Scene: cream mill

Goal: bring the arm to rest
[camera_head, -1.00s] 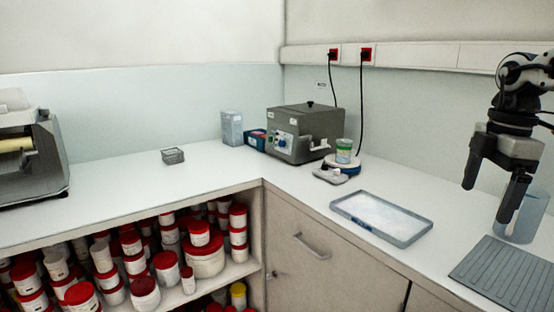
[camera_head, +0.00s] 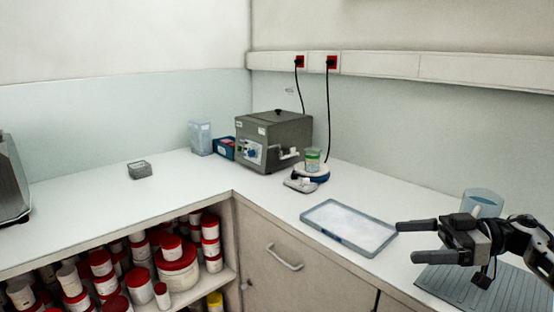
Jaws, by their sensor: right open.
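My right gripper (camera_head: 414,241) comes in from the right edge and points left. Its two dark fingers are apart, with nothing between them. The right arm (camera_head: 530,236) shows only in part at the right edge. My left gripper is not in view.
A clear bluish beaker (camera_head: 481,202) stands behind the right gripper. A grey mill machine (camera_head: 274,141), a green-labelled jar (camera_head: 312,159) on a round base and a small wire basket (camera_head: 139,170) stand farther back. Red-lidded tubs (camera_head: 178,266) fill the shelf below. The left counter is largely clear.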

